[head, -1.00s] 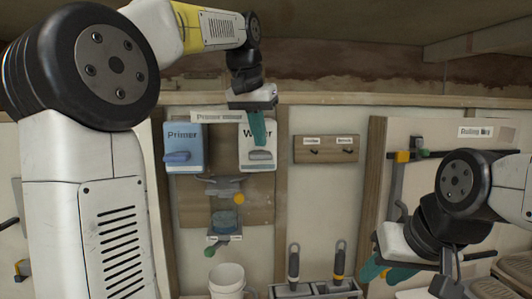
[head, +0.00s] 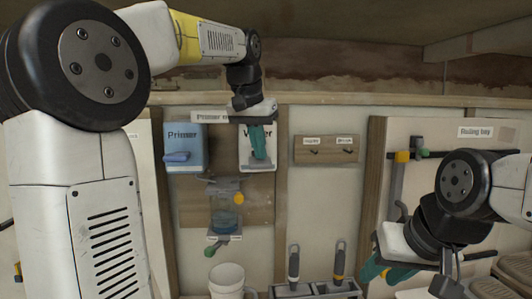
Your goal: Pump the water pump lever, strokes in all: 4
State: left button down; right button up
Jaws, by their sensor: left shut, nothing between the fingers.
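The water pump is a white box (head: 245,149) labelled "Water", its label partly covered, on a wooden wall board in the head view. Its grey lever (head: 262,166) shows just below my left fingertips; the rest is hidden behind them. My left gripper (head: 260,150) comes down from above in front of this box, fingers together with nothing between them. I cannot tell whether they touch the lever. My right gripper (head: 386,272) is at the lower right, well away from the pump, its teal fingers apart and empty.
A blue "Primer" box (head: 185,140) with its own blue lever is just left. Below hang a clear cup of blue liquid (head: 225,219) and a small tap. A white bucket (head: 227,279) and a tool holder (head: 315,290) stand lower. My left arm fills the left side.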

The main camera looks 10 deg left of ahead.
pick_arm(q)
jog(key=shift+f, duration=0.6)
jog(key=shift+r, duration=2.2)
jog(key=shift+f, duration=2.2)
jog(key=shift+r, duration=2.2)
jog(key=shift+f, duration=0.1)
jog(key=shift+r, duration=2.6)
